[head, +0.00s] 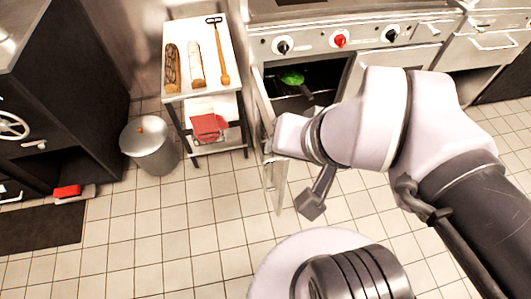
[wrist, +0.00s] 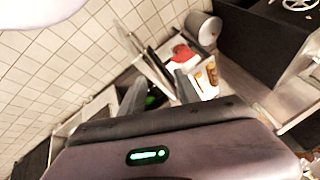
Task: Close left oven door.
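The left oven door (head: 262,105) stands open in the head view, swung out from the left side of the oven and seen nearly edge-on. The oven cavity (head: 325,72) is exposed, with a dark pan holding something green (head: 292,78) inside. In the wrist view, my gripper (wrist: 159,88) has its two grey fingers apart, and nothing shows held between them. The door (wrist: 152,62) appears as a thin panel just beyond the fingertips; I cannot tell whether they touch it.
A small white table (head: 215,75) with loaves and a long-handled tool stands left of the door, with a red cloth (head: 208,127) on its lower shelf. A metal bin (head: 150,147) is further left. The tiled floor (head: 150,235) in front is clear.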

